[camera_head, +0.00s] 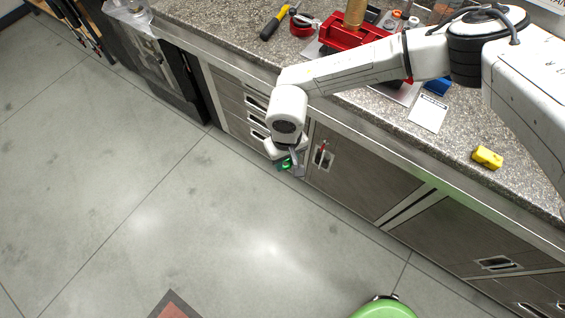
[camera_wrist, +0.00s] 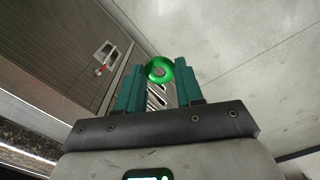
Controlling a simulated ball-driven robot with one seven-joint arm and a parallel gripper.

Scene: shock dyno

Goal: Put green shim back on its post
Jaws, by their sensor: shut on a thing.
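My gripper (camera_wrist: 159,88) is shut on the green shim (camera_wrist: 159,71), a round green ring with a hole in the middle, held between the teal fingertips in the wrist view. In the head view the green shim (camera_head: 285,164) shows as a small green patch at my gripper (camera_head: 290,163). My gripper hangs out over the floor, in front of the cabinet doors and below the counter edge. The post for the shim cannot be made out in either view.
The speckled counter (camera_head: 470,125) carries a red vise-like fixture (camera_head: 345,38), a yellow-handled tool (camera_head: 275,22), a white card (camera_head: 428,113) and a yellow block (camera_head: 487,157). A green round stool seat (camera_head: 385,309) stands at the bottom. The floor (camera_head: 150,220) at left is open.

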